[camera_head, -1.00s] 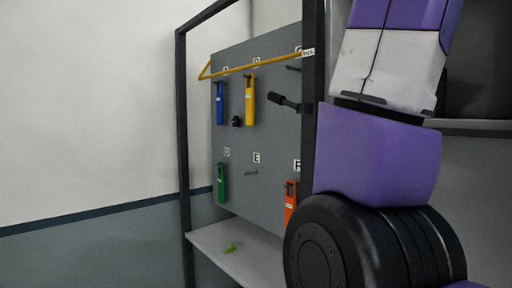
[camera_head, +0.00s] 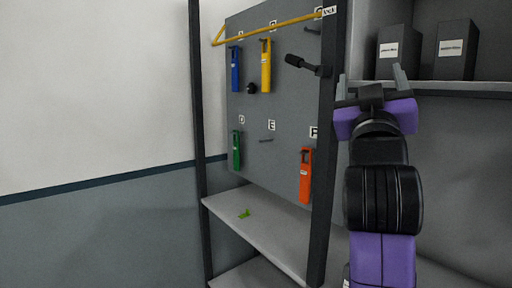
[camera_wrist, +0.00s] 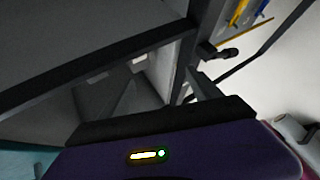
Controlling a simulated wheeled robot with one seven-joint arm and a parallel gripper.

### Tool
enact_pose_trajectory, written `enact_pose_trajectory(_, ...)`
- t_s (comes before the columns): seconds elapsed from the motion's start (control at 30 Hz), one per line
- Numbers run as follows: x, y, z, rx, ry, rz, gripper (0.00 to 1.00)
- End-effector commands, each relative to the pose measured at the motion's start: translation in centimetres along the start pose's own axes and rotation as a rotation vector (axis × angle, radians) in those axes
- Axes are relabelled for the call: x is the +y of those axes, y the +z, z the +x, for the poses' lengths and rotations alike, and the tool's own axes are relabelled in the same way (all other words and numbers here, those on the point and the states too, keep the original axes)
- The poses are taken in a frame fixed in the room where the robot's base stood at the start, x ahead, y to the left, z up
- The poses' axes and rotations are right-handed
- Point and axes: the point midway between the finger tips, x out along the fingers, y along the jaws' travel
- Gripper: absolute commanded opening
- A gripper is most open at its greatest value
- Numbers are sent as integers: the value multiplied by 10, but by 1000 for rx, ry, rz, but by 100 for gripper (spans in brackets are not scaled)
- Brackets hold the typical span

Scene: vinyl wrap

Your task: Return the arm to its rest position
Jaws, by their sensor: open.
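My gripper (camera_head: 371,84) is at the upper right in the head view, at the top of my folded black and purple arm. Its two grey fingers stand apart and point up, with nothing seen between them. It appears in front of the shelf edge, just right of the dark rack post. In the wrist view the dark purple gripper body (camera_wrist: 200,155) with a small lit indicator fills the bottom. The distance from the fingers to the shelf and post cannot be told.
A grey pegboard (camera_head: 285,120) holds blue (camera_head: 235,70), yellow (camera_head: 266,66), green (camera_head: 237,150) and orange (camera_head: 305,175) tools. A black handle (camera_head: 303,64) juts toward the post (camera_head: 326,150). Dark boxes (camera_head: 457,50) stand on the right shelf (camera_head: 460,87). A green scrap (camera_head: 244,214) lies on the lower shelf.

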Motion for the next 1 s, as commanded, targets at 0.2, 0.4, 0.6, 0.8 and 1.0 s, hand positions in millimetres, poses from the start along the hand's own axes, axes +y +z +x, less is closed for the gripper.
enact_pose_trajectory(0.2, -34, 70, -69, 31, -126, 19, 73)
enact_pose_trajectory(0.4, -49, 122, -139, 36, -223, 58, 73)
enact_pose_trajectory(0.6, -51, 164, -214, 15, -303, 111, 73)
enact_pose_trajectory(0.8, -42, 197, -290, -30, -365, 171, 73)
enact_pose_trajectory(1.0, -24, 220, -363, -100, -405, 228, 73)
